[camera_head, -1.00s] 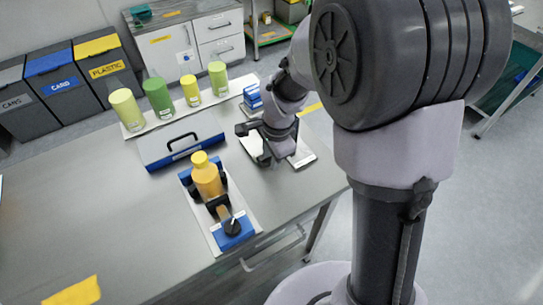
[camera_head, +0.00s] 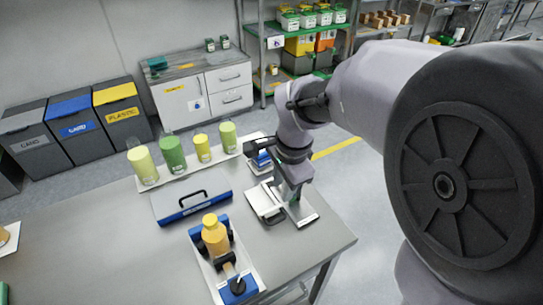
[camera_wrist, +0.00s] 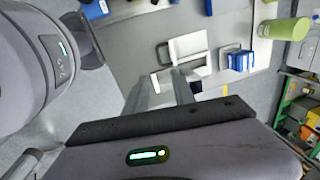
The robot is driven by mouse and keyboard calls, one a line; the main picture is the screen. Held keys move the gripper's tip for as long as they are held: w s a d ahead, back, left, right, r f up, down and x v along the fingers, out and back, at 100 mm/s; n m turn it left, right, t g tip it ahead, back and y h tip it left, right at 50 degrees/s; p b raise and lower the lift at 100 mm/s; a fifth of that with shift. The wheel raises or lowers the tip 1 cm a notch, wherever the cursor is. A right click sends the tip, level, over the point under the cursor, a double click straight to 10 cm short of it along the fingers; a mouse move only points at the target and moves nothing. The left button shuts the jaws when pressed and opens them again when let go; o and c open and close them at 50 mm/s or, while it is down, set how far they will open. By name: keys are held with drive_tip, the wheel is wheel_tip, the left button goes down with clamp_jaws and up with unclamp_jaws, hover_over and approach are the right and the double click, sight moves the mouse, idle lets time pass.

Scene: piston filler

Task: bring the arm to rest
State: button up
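My arm reaches in from the right in the head view, with my gripper (camera_head: 293,200) pointing down over the right part of the table. In the wrist view the two grey fingers (camera_wrist: 162,88) stand apart with nothing seen between them. Below and around the fingers lies a pale flat device with a plate (camera_head: 265,205), which also shows in the wrist view (camera_wrist: 188,47). I cannot tell the exact height of the fingertips above it.
Several green and yellow cylinders (camera_head: 173,155) line the back edge. Blue blocks (camera_head: 261,158) stand behind my gripper. Bins (camera_head: 75,127) stand beyond.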

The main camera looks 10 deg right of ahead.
drive_tip(key=s+r+n+t, duration=0.1)
drive_tip(key=s+r+n, duration=0.1)
drive_tip(key=s, duration=0.3)
drive_tip(key=s+a+r+n+t+y+b, duration=0.1)
drive_tip(key=s+r+n, duration=0.1)
drive_tip(key=s+n, duration=0.2)
drive_tip(key=s+a+r+n+t, duration=0.1)
drive_tip(key=s+n, duration=0.3)
drive_tip(key=s, duration=0.4)
drive_tip(key=shift+r+t, duration=0.4)
drive_tip(key=shift+r, duration=0.5)
drive_tip(key=shift+w, duration=0.1)
idle(1.1)
